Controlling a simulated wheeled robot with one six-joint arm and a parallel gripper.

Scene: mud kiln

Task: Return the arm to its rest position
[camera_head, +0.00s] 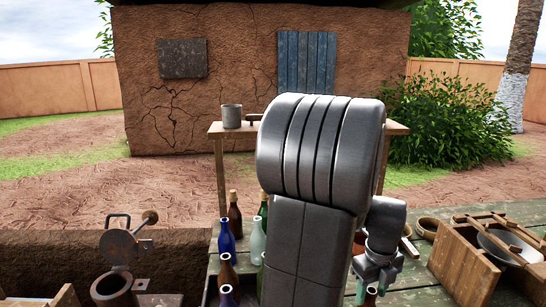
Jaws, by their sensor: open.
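My grey arm (315,150) rises large in the middle of the head view, bent at a thick ribbed joint. Behind its right side, my gripper (377,274) shows small and low, pointing down toward the green plank table. It is open. The fingertips are hard to make out against the bottles and planks, and I see nothing held. The arm hides part of the table and the bottles behind it.
Several bottles, among them a blue one (227,238), stand left of my arm. A grey mug (231,116) stands on a wooden bench (216,132) behind. A lidded metal pot (112,289) is at left.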

